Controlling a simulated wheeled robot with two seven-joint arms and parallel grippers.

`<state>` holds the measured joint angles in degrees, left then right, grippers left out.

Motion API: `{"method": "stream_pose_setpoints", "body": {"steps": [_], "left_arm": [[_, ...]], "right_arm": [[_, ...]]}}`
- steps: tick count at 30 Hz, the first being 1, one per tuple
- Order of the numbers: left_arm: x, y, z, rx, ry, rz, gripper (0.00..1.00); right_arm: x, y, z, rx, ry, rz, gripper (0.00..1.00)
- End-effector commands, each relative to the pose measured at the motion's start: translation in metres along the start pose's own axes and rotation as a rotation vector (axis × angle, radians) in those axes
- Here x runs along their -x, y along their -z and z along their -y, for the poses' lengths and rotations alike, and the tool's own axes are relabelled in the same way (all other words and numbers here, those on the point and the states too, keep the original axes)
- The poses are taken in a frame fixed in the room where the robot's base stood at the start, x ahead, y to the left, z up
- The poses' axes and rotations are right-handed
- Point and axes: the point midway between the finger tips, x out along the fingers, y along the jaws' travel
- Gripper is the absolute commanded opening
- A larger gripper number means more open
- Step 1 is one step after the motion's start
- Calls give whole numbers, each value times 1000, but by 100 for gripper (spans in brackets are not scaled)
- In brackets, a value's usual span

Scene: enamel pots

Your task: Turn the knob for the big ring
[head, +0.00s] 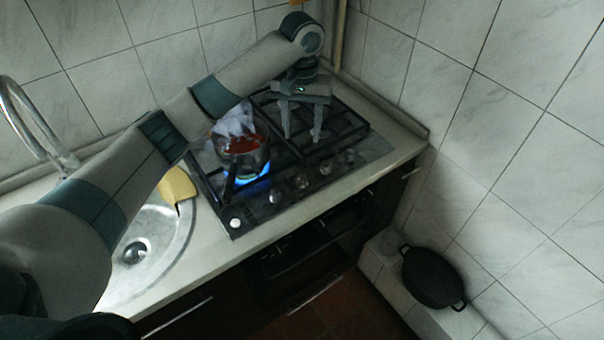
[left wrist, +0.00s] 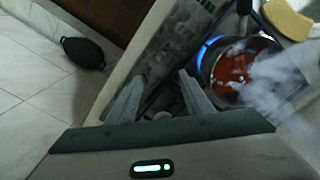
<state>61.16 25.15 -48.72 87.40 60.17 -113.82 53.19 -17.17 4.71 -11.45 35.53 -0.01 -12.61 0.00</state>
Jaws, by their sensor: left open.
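The gas hob (head: 215,190) is a dark panel with black grates set in the counter. A row of several knobs runs along its front edge: a white one (head: 236,223) at the left and greyer ones, such as this knob (head: 301,181), further right. I cannot tell which knob belongs to the big ring. My left gripper (head: 301,137) is open and empty, pointing down over the right-hand grates, behind the right-hand knobs. In the left wrist view its two fingers (left wrist: 160,76) are spread over the hob, with nothing between them.
A pot of red food (head: 243,150) steams over a blue flame at the hob's left, its handle towards the front. A sink (head: 150,245) with a yellow sponge (head: 177,186) lies left. A black pan (head: 433,277) sits low at right. Tiled walls close the back and right.

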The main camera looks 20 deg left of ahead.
Motion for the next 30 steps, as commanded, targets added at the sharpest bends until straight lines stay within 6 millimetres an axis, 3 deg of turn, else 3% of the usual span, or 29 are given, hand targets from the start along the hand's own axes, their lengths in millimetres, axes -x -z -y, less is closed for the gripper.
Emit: {"method": "stream_pose_setpoints", "body": {"steps": [8,30], "left_arm": [[-27,-1,1,0,1,4,46],[-151,-1,0,0,1,2,46]], "right_arm": [[11,1,2,-1,3,0,31],[48,5,3,-1,4,0,31]]}}
